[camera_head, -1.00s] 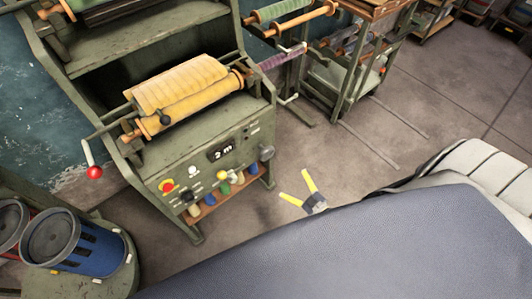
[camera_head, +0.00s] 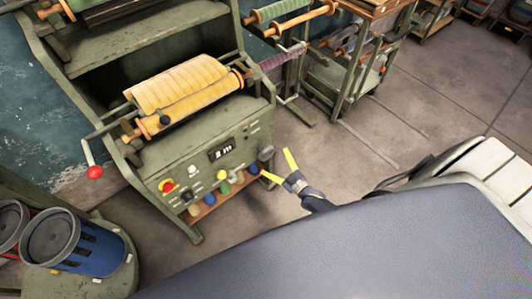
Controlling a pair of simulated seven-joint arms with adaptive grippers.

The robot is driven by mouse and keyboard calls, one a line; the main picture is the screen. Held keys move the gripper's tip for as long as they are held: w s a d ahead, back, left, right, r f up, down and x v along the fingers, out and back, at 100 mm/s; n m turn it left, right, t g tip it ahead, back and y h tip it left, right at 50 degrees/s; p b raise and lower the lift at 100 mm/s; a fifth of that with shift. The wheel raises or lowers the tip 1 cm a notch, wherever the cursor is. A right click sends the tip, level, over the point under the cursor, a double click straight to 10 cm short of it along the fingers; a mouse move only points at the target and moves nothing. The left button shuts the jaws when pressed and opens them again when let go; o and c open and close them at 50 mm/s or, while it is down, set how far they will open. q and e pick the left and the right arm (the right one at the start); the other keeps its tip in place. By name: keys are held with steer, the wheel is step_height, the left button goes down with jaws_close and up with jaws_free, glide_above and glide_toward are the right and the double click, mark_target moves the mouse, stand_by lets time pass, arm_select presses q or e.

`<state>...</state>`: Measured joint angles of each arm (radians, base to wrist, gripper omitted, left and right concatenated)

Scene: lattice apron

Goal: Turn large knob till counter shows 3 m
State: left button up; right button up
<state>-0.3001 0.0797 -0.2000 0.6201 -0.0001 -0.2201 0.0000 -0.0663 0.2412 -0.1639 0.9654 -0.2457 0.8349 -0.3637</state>
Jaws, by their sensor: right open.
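The green machine's front panel (camera_head: 164,168) carries a small dark counter (camera_head: 221,151). Its digit is blurred; it looks like a 3 or an 8, followed by "m". A large grey knob (camera_head: 266,154) sticks out at the panel's right end. My right gripper (camera_head: 276,162) has yellow fingers spread open and empty. It is just right of and below the knob, fingertips pointing at it; I cannot tell whether they touch. My left gripper is not in view.
A red button (camera_head: 167,186) and smaller knobs sit on the panel's left. A yellow roll (camera_head: 180,90) and a red-handled crank (camera_head: 94,172) are above and left. A blue bin (camera_head: 92,250) stands lower left.

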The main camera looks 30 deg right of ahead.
mark_target(269, 156)
steer(key=shift+x, duration=3.1)
steer(key=c, duration=1.2)
steer(key=shift+m, duration=0.3)
steer(key=shift+c, duration=0.2)
